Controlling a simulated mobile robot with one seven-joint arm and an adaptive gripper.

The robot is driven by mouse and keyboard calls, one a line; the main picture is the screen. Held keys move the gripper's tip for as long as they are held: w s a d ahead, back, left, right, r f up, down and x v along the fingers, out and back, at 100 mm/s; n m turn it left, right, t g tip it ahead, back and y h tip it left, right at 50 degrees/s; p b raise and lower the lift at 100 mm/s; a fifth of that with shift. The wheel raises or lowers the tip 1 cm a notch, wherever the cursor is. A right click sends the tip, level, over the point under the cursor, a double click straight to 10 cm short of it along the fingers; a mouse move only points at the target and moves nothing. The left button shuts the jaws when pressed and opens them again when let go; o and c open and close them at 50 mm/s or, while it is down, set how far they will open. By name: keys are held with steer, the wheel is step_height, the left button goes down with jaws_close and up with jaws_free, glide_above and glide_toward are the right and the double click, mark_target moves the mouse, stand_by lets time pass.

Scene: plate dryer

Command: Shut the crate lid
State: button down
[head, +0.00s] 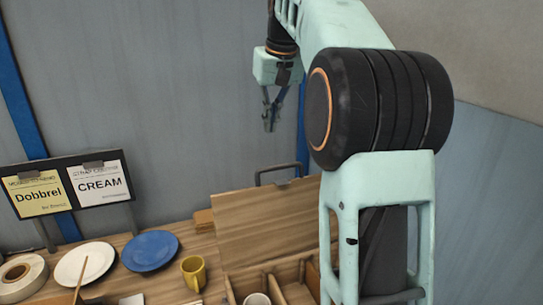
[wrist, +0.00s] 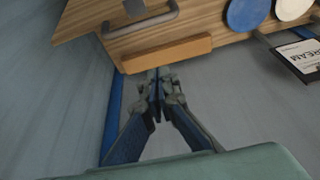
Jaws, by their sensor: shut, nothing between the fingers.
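The wooden crate (head: 233,290) stands at the front of the table with its inner compartments showing. Its lid (head: 262,222) stands raised and open behind it, with a dark handle (head: 281,172) at its upper edge. In the wrist view the lid (wrist: 82,18) and its handle (wrist: 140,22) are at the top left. My gripper (head: 270,126) is above and behind the lid, apart from it, pointing down. Its fingertips (wrist: 159,74) are together and empty in the wrist view. My arm hides the crate's right side.
A wooden block (head: 204,219) lies left of the lid. A white cup (head: 257,299) is in the crate. A yellow mug (head: 193,272), a blue plate (head: 150,250), a white plate (head: 85,262), a tape roll (head: 20,278) and a sign stand (head: 72,182) are left. A wall is behind.

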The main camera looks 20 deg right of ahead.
step_height(320, 180, down, 9)
steer(key=s, duration=0.1)
steer(key=shift+d, duration=0.4)
stand_by(0.4)
steer(key=shift+s+f+b, duration=0.15)
steer(key=shift+b, duration=0.3)
